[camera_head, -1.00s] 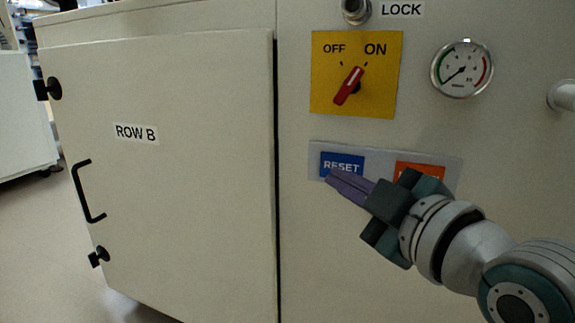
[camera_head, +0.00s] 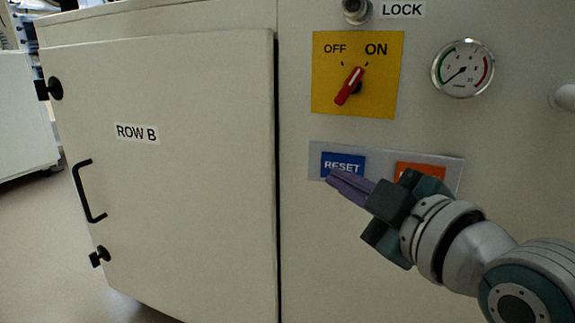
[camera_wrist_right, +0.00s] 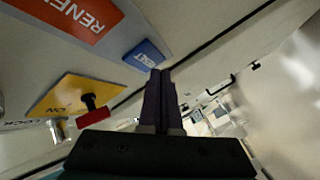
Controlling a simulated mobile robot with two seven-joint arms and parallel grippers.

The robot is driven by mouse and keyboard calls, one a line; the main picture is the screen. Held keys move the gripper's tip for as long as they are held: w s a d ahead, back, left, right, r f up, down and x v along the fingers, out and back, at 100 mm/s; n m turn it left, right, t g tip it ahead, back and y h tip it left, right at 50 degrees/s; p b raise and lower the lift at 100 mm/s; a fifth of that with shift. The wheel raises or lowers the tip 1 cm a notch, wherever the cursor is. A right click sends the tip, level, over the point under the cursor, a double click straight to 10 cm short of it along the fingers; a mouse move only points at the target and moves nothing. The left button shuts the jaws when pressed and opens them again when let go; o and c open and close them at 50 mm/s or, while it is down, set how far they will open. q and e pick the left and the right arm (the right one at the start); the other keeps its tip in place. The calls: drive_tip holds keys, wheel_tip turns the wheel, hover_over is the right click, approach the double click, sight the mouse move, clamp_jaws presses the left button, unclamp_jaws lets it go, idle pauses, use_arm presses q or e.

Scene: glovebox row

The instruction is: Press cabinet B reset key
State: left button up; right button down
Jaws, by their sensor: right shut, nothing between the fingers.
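The blue RESET key (camera_head: 342,164) sits on a grey panel (camera_head: 385,168) on the front of the cabinet marked ROW B. My right gripper (camera_head: 332,176) is shut and empty, its purple fingertips at the lower edge of the RESET key in the head view. In the right wrist view the RESET key (camera_wrist_right: 145,55) is just beyond the tips of the shut fingers (camera_wrist_right: 158,73). I cannot tell whether the tips touch it. An orange key (camera_head: 418,170) to its right is partly hidden by my gripper. My left gripper is not in view.
A yellow plate (camera_head: 385,85) with a red rotary switch (camera_head: 349,86), turned toward ON, is above the keys. A round gauge (camera_head: 463,68) is to its right. The cabinet door (camera_head: 190,200) at left is shut, with a black handle (camera_head: 85,190).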

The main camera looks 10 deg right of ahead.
drive_tip(key=shift+w, duration=0.1)
idle(0.3)
drive_tip(key=shift+w+d, duration=0.25)
drive_tip(key=shift+w, duration=0.05)
drive_tip(key=shift+w+d, duration=0.2)
drive_tip(key=shift+w, duration=0.1)
idle(0.8)
drive_tip(key=shift+s+a+r+p, duration=0.1)
drive_tip(key=shift+s+a+p, duration=0.3)
drive_tip(key=shift+p, duration=0.3)
drive_tip(key=shift+s, duration=0.3)
